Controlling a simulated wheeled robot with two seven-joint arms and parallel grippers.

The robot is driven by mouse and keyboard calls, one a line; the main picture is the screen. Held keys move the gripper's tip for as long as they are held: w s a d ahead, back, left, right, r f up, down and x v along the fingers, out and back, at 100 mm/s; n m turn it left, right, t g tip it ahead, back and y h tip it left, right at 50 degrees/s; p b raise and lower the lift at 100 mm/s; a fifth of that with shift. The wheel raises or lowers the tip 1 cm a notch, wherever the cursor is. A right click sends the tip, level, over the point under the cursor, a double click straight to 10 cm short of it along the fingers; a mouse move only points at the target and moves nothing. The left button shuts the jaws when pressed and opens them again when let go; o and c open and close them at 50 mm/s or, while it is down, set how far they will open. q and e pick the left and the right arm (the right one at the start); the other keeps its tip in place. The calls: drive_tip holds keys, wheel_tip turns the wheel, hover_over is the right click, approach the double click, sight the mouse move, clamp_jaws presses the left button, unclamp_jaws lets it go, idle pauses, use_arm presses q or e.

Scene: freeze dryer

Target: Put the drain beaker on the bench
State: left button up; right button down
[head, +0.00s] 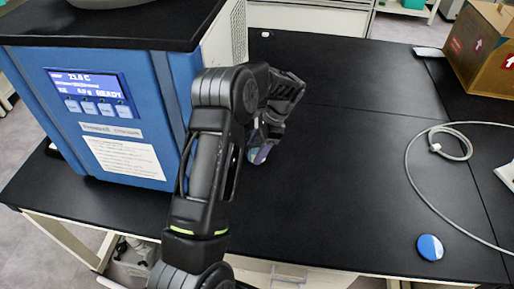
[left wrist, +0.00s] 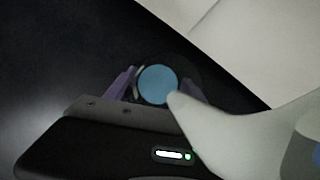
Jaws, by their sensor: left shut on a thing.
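The drain beaker (left wrist: 158,84) shows in the left wrist view as a round, light blue shape between two purple fingers. My left gripper (left wrist: 155,88) is shut on it. In the head view my left gripper (head: 262,148) points down over the black bench (head: 345,165), just right of the blue freeze dryer (head: 110,130). The arm and gripper hide most of the beaker there, with only a small bluish and purple patch showing low by the fingers. I cannot tell whether the beaker touches the bench. My right gripper is in neither view.
The freeze dryer's lit display (head: 92,85) faces front. A blue round disc (head: 430,247) lies near the bench's front right. A pale cable (head: 408,165) loops on the right, and a cardboard box (head: 485,50) stands at the back right. The middle of the bench is clear.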

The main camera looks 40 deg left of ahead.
use_arm(q)
drive_tip(key=shift+a+f, duration=0.15)
drive_tip(key=shift+f, duration=0.05)
drive_tip(key=o, duration=1.4)
drive_tip(key=shift+r, duration=0.1)
drive_tip(key=shift+o, duration=0.2)
drive_tip(key=shift+r, duration=0.15)
drive_tip(key=shift+w+d+r, duration=0.25)
drive_tip(key=shift+r, duration=0.25)
drive_tip(key=b+v, duration=0.1)
drive_tip(key=v, duration=0.4)
drive_tip(key=p+v, duration=0.4)
drive_tip(key=v, duration=0.1)
drive_tip(key=shift+d+r, duration=0.1)
drive_tip(key=shift+r, duration=0.3)
